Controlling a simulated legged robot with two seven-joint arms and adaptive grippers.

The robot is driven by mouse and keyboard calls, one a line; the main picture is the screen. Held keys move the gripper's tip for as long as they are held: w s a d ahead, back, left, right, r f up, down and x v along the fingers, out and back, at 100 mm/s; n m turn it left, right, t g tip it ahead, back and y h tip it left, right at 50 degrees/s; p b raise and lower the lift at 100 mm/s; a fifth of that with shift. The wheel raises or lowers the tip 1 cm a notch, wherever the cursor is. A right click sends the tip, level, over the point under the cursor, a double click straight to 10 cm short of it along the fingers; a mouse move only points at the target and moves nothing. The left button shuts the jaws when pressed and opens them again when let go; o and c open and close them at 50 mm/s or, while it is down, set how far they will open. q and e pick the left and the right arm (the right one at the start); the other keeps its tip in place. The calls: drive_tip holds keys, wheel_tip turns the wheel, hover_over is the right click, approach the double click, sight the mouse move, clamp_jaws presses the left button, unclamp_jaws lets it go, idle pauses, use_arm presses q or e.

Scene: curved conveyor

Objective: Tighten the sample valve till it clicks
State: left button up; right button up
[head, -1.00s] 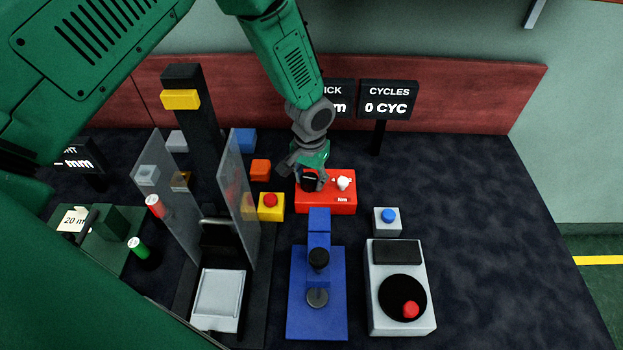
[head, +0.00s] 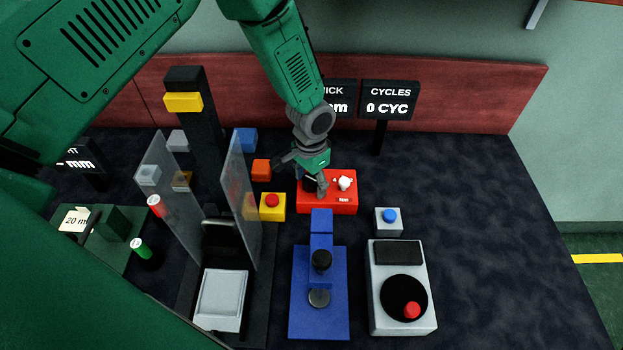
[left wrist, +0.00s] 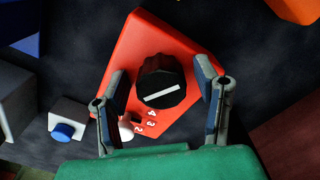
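A red box (head: 330,202) carries a black round knob (left wrist: 161,79) with a white pointer bar and, beside it, a small white knob (head: 344,183). I cannot tell from a label which one is the sample valve. My left gripper (left wrist: 160,74) is open in the left wrist view, one finger on each side of the black knob, with a visible gap on both sides. In the head view the left gripper (head: 303,176) is over the left part of the red box and partly hides the black knob. My right gripper is not in view.
A yellow box with a red button (head: 272,207) and an orange block (head: 261,170) stand left of the red box. A blue stand (head: 320,322) is in front, and a grey box with a blue button (head: 388,221) to the right.

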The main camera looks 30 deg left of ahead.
sight(311, 178)
use_arm(q)
drive_tip(key=shift+w+r, duration=0.1)
drive_tip(key=shift+r, duration=0.45)
wheel_tip(311, 178, up, 11)
idle(0.7)
